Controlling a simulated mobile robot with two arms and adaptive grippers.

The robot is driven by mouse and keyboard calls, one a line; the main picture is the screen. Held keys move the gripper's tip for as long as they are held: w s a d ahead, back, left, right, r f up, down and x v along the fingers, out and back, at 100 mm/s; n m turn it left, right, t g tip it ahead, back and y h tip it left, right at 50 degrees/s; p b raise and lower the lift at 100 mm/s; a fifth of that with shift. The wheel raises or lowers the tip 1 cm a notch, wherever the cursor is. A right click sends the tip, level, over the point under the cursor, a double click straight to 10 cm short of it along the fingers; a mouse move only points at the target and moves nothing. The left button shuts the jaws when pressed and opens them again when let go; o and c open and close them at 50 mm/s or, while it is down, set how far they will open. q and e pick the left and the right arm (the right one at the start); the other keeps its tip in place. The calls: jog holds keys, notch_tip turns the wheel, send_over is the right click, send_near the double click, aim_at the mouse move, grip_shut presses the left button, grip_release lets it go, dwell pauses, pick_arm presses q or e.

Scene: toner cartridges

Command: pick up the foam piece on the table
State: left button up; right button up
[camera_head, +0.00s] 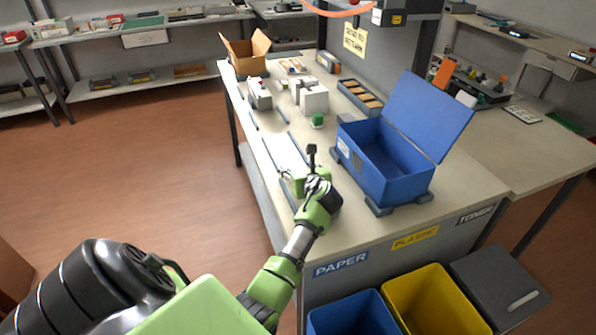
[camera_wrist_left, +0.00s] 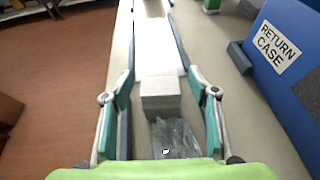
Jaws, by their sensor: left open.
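The foam piece (camera_wrist_left: 160,97) shows in the left wrist view as a pale grey-white block on the table, between the two spread fingers of my left gripper (camera_wrist_left: 161,84). Gaps show on both sides of it, so the fingers do not touch it. A clear crumpled plastic bag (camera_wrist_left: 176,138) lies just on the near side of the block. In the head view my left gripper (camera_head: 300,172) is over the left part of the table, left of the blue case; there the foam piece is mostly hidden by the gripper. My right gripper is not in view.
A white sheet (camera_wrist_left: 156,45) lies beyond the foam piece, between dark rails. The open blue return case (camera_head: 385,160) stands to the right. White boxes (camera_head: 314,99), a green item (camera_head: 318,120) and a cardboard box (camera_head: 247,53) stand farther back. Bins (camera_head: 435,300) stand below the front edge.

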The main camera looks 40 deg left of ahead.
pick_arm(q)
jog(key=shift+w+a+f, duration=0.25)
jog(key=shift+w+a, duration=0.05)
jog(key=shift+a, duration=0.2)
jog(key=c, duration=0.8)
